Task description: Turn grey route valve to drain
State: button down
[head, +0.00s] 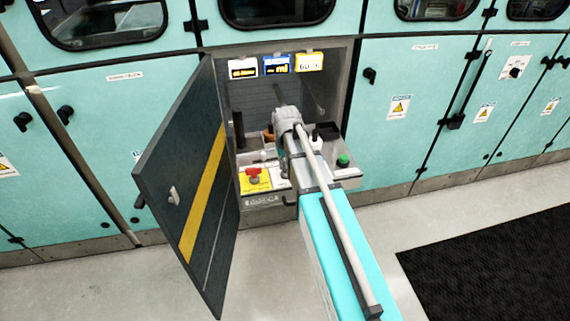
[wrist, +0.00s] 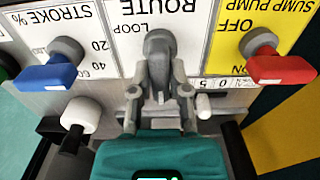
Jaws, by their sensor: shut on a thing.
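The grey route valve (wrist: 160,43) is in the middle of the wrist view, on a white plate labelled ROUTE. The word LOOP shows beside its hub; no drain label is visible. Its handle points from the hub toward my gripper (wrist: 160,88). My gripper's two grey fingers are shut on this handle, one on each side. In the head view, my arm reaches into the open cabinet bay and hides the grey valve and the fingertips.
A blue stroke valve (wrist: 48,72) and a red sump pump valve (wrist: 280,68) flank the grey one. A white knob (wrist: 80,115) sits lower left. In the head view, the dark cabinet door (head: 165,165) stands open left of my arm; a green button (head: 343,160) is right.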

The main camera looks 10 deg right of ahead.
dwell(0.3)
jog(key=c, duration=0.6)
grip_release()
jog(key=shift+m, duration=0.4)
